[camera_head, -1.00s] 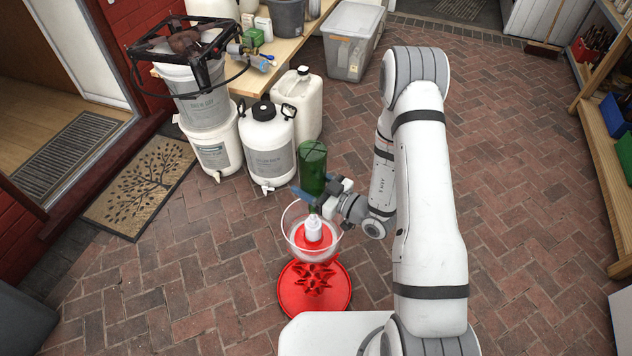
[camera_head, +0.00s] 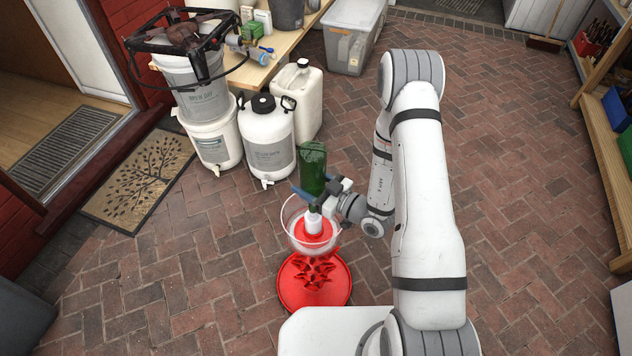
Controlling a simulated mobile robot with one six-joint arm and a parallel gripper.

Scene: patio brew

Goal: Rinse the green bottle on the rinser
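The green bottle (camera_head: 312,166) is upside down, its base up, above the rinser. My gripper (camera_head: 318,196) is shut around the bottle's lower part from the right. The rinser has a clear bowl (camera_head: 292,232) with a red and white centre piece (camera_head: 313,226), on top of a red round base (camera_head: 300,290) with star-shaped parts. The bottle's neck points down at the white centre piece. Whether the bottle touches it is hard to tell, as my gripper hides part of the neck.
White jugs (camera_head: 268,145) and stacked buckets (camera_head: 195,90) stand behind and left of the rinser. A wooden table (camera_head: 285,50) holds more items behind them. A doormat (camera_head: 140,185) lies at left, and a shelf (camera_head: 610,160) stands at right. The brick floor between is clear.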

